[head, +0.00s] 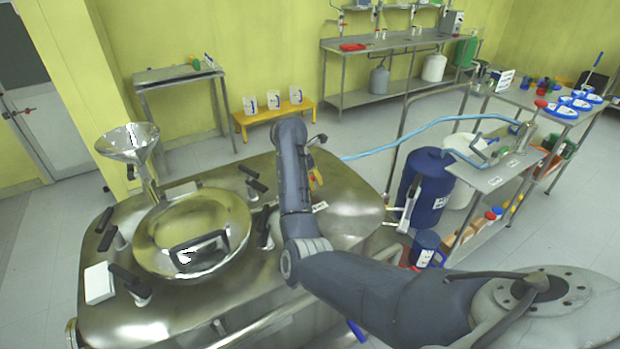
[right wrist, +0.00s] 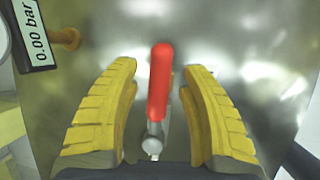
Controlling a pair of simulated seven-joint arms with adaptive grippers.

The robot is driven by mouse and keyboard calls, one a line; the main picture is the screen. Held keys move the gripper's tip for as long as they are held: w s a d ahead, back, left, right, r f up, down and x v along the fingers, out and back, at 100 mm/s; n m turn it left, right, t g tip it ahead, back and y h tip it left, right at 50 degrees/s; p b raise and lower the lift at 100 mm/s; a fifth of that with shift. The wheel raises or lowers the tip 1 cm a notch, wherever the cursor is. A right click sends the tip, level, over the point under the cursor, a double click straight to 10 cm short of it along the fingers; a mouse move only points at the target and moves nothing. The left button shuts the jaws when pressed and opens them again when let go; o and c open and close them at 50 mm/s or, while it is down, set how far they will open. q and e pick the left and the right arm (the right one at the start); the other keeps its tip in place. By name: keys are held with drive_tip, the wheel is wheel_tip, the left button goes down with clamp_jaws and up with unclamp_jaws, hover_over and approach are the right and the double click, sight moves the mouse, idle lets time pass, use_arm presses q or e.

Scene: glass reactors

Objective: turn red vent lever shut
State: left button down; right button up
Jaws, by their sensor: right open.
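The red vent lever (right wrist: 160,85) shows in the right wrist view as a red grip on a metal stem, above a shiny steel surface. My right gripper (right wrist: 160,70) is open, with one yellow finger on each side of the lever and a visible gap to each. In the head view my right gripper (head: 316,180) is mostly hidden behind my own arm, over the far right part of the steel reactor lid (head: 350,200). The lever is hidden there. My left gripper is not in view.
A pressure display (right wrist: 38,40) reading 0.00 bar stands at the upper left of the wrist view. In the head view, a round hatch (head: 195,215), black-handled clamps and a funnel (head: 128,142) occupy the lid's left part. A blue drum (head: 428,185) stands right of the reactor.

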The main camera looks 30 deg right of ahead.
clamp_jaws()
idle(0.3)
drive_tip(key=shift+s, duration=0.1)
